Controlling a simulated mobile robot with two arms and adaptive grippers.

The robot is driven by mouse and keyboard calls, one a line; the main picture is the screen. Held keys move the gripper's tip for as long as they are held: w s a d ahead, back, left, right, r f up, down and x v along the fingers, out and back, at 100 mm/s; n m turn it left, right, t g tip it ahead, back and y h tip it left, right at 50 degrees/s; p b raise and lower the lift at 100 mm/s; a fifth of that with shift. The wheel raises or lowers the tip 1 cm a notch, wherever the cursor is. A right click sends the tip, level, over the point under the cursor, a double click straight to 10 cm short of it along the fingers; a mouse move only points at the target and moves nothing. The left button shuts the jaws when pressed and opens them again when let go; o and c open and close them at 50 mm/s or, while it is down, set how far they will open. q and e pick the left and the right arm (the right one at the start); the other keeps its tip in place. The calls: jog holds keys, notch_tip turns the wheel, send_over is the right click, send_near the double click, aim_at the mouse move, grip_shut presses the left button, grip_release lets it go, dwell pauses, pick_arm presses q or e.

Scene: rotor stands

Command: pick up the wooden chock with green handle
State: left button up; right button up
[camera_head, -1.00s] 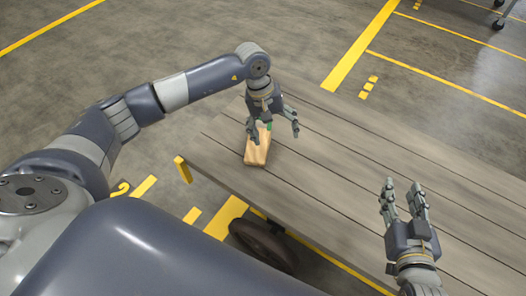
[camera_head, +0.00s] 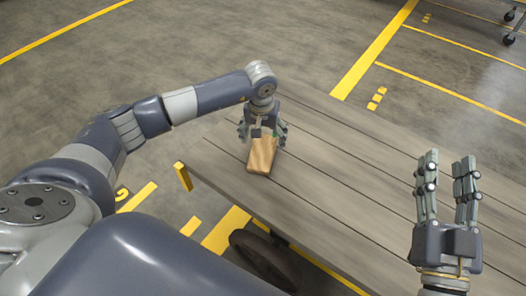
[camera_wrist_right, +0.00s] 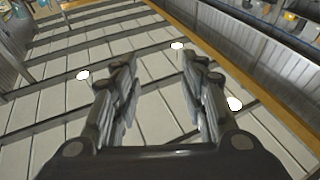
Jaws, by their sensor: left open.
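The wooden chock (camera_head: 261,157) lies on the cart's plank top near its far left end. A small bit of its green handle (camera_head: 277,133) shows between the fingers of my left gripper (camera_head: 262,138). The left gripper is open and points down over the chock's far end, its fingers spread to either side. Whether the fingers touch the handle cannot be told. My right gripper (camera_head: 447,165) is open and empty, its fingers pointing up and away at the right of the head view. Its two fingers also show apart in the right wrist view (camera_wrist_right: 157,65).
The plank cart top (camera_head: 345,185) is clear around the chock. Yellow lines (camera_head: 372,55) mark the grey floor.

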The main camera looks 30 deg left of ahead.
aim_at(263, 144)
pick_arm(q)
notch_tip(263, 144, down, 4)
jog(key=shift+s+r+b, duration=0.1)
jog(key=shift+b, duration=0.5)
jog(key=shift+f, duration=0.25)
jog(key=c, duration=1.5)
pick_arm(e)
jog(key=s+r+t+y, duration=0.1)
jog(key=s+r+t, duration=0.2)
jog(key=r, duration=0.3)
jog(key=shift+t, duration=0.5)
pick_arm(q)
jog(key=shift+r, duration=0.1)
pick_arm(e)
jog(key=shift+r, duration=0.1)
